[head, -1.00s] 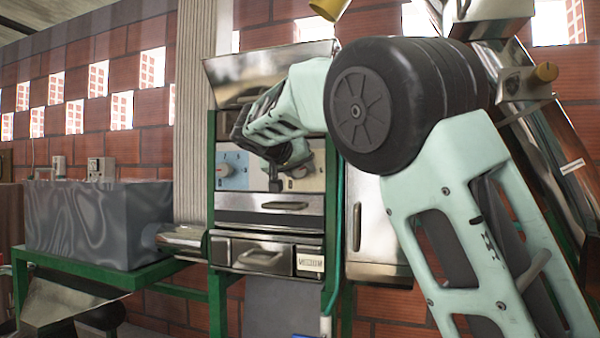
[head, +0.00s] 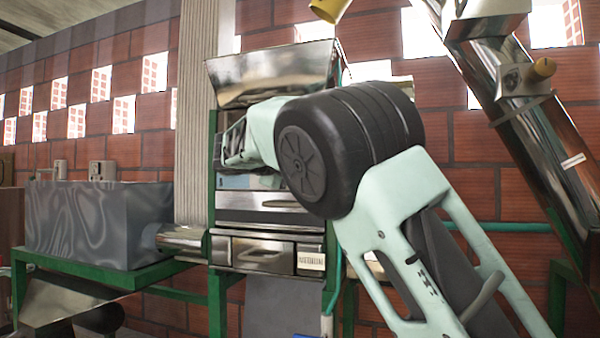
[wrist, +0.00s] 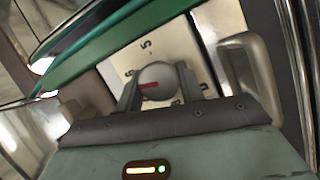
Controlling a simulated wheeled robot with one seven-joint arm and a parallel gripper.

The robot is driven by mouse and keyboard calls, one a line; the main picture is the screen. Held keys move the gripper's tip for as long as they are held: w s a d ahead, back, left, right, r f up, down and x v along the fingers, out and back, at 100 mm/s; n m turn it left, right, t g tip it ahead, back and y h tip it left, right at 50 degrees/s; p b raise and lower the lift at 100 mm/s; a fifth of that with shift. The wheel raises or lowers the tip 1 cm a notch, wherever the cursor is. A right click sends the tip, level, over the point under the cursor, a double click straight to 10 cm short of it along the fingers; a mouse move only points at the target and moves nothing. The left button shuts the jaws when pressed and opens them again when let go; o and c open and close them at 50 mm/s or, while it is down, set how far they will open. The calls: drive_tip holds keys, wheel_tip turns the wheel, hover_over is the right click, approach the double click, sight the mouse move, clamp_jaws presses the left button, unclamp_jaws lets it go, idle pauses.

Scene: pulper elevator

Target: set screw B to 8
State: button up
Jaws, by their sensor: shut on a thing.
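In the wrist view a round grey knob (wrist: 156,73) with a red mark sits on a pale dial plate (wrist: 120,66). A 5 shows on the plate above the knob; other marks around it are too small or covered to read. The red mark lies near the knob's lower left. My gripper (wrist: 158,86) is shut on the knob, one finger on each side. No letter is readable, so I cannot tell whether this is screw B.
A blue plate (head: 236,181) shows partly beside my arm on the green-framed machine. Below are a metal drawer (head: 262,254) and a label. A metal handle (wrist: 243,75) stands close right of the gripper in the wrist view. A grey box (head: 90,225) stands at left.

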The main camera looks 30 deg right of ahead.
drive_tip(key=n, duration=0.1)
drive_tip(key=n+h+b, duration=0.1)
drive_tip(key=n, duration=0.1)
drive_tip(key=n+h+b, duration=0.1)
drive_tip(key=n, duration=0.1)
drive_tip(key=shift+f+t, duration=0.25)
drive_tip(key=shift+t, duration=0.05)
drive_tip(key=n+t+b, duration=0.1)
drive_tip(key=n, duration=0.2)
drive_tip(key=n+t+h+b, duration=0.1)
drive_tip(key=n+b, duration=0.1)
drive_tip(key=n, duration=0.1)
drive_tip(key=shift+f, duration=0.1)
drive_tip(key=n+t+b, duration=0.1)
drive_tip(key=n, duration=0.2)
drive_tip(key=n+t+b, duration=0.1)
drive_tip(key=n, duration=0.2)
drive_tip(key=shift+f+t, duration=0.1)
drive_tip(key=shift+t, duration=0.3)
drive_tip(key=n+t+b, duration=0.1)
drive_tip(key=n+t, duration=0.1)
drive_tip(key=n, duration=0.2)
drive_tip(key=n+t+y, duration=0.1)
drive_tip(key=n, duration=0.2)
drive_tip(key=shift+s+n+t+y+b, duration=0.1)
drive_tip(key=shift+n+t+y+b, duration=0.2)
drive_tip(key=shift+n+t+b, duration=0.1)
drive_tip(key=o, duration=1)
drive_tip(key=shift+d, duration=0.1)
